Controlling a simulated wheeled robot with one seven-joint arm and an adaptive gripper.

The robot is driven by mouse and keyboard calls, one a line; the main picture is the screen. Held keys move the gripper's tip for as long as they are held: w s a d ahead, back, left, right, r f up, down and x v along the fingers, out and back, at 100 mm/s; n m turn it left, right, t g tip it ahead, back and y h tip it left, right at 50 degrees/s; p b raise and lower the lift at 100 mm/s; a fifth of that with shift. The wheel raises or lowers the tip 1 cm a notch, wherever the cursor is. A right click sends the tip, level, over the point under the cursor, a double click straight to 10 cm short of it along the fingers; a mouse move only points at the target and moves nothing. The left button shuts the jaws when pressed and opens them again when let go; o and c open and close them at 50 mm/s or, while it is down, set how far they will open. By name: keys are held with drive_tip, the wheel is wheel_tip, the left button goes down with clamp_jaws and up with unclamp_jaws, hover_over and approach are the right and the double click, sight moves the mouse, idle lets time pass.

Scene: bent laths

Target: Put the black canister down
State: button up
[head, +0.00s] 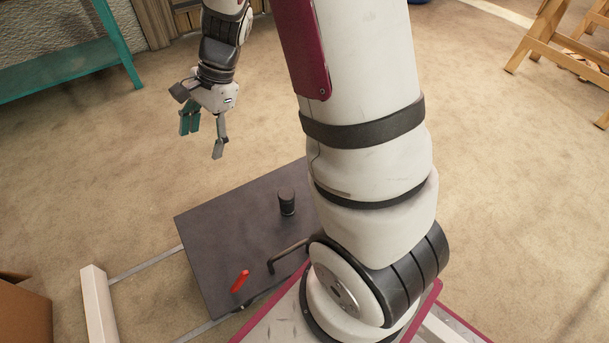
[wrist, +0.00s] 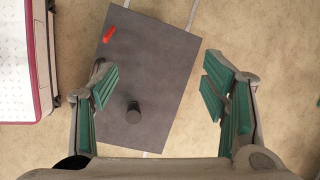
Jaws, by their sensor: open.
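The black canister (head: 287,202) stands upright on a dark grey board (head: 225,235) beside my base. In the wrist view the canister (wrist: 133,113) shows from above, between the fingers and nearer the left one, well below them. My gripper (head: 203,140) is open and empty, raised above the far left side of the board in the head view. In the wrist view my gripper (wrist: 165,95) has its green-padded fingers wide apart, with nothing between the pads.
A red object (head: 240,281) lies on the board, near a dark bent handle (head: 287,256). A teal bench (head: 70,65) stands at the back left, a cardboard box (head: 22,310) at the lower left, and wooden trestles (head: 555,40) at the upper right. Open carpet lies between.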

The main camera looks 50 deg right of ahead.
drive_tip(key=s+a+r+n+g, duration=0.1)
drive_tip(key=s+a+r+n, duration=0.2)
drive_tip(key=s+r+n, duration=0.3)
drive_tip(key=s+a+r+n, duration=0.3)
drive_tip(key=s+r, duration=0.4)
drive_tip(key=s, duration=0.1)
drive_tip(key=s+d+r+n+h, duration=0.2)
drive_tip(key=s+n, duration=0.6)
drive_tip(key=s, duration=0.9)
drive_tip(key=d+h, duration=0.1)
drive_tip(key=h, duration=0.1)
drive_tip(key=shift+r+h, duration=0.2)
drive_tip(key=shift+h, duration=0.1)
